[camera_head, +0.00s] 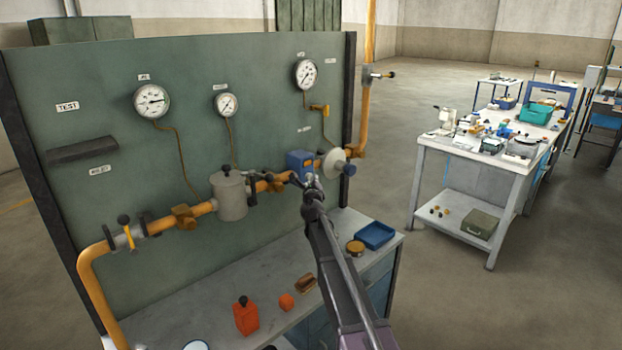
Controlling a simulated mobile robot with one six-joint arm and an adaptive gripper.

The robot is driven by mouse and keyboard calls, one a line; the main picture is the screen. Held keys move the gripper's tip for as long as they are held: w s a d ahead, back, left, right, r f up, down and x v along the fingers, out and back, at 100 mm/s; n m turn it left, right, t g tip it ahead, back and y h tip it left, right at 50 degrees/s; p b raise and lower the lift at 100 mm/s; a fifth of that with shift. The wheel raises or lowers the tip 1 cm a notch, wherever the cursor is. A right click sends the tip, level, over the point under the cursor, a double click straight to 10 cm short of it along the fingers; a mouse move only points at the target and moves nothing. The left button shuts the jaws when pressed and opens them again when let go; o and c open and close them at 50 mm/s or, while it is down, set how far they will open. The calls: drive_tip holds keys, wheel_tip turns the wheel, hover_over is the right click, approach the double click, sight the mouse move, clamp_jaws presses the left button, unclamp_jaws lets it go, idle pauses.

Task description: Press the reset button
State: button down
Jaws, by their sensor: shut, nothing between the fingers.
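A green upright panel carries an orange gas pipe (160,226) with several fittings. A blue box-shaped valve body (299,161) sits on the pipe right of centre, beside a pale round regulator (333,163) with a blue end. I cannot pick out a button marked reset; the small labels are too blurred to read, and my gripper may hide part of this area. My gripper (297,180) appears small and dark in front of the pipe, just below the blue body. It is shut and empty. I cannot tell whether it touches anything.
A cluttered white table (470,160) stands right; floor between is clear.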

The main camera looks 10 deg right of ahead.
drive_tip(key=shift+w+a, duration=0.3)
drive_tip(key=shift+w, duration=0.2)
idle(0.8)
drive_tip(key=shift+s+d, duration=0.1)
drive_tip(key=shift+s, duration=0.1)
idle(0.3)
drive_tip(key=shift+s+d, duration=0.45)
drive_tip(key=shift+s, duration=0.2)
drive_tip(key=s+d, duration=0.1)
drive_tip(key=s, duration=0.1)
drive_tip(key=s+d, duration=0.2)
idle(0.8)
idle(0.5)
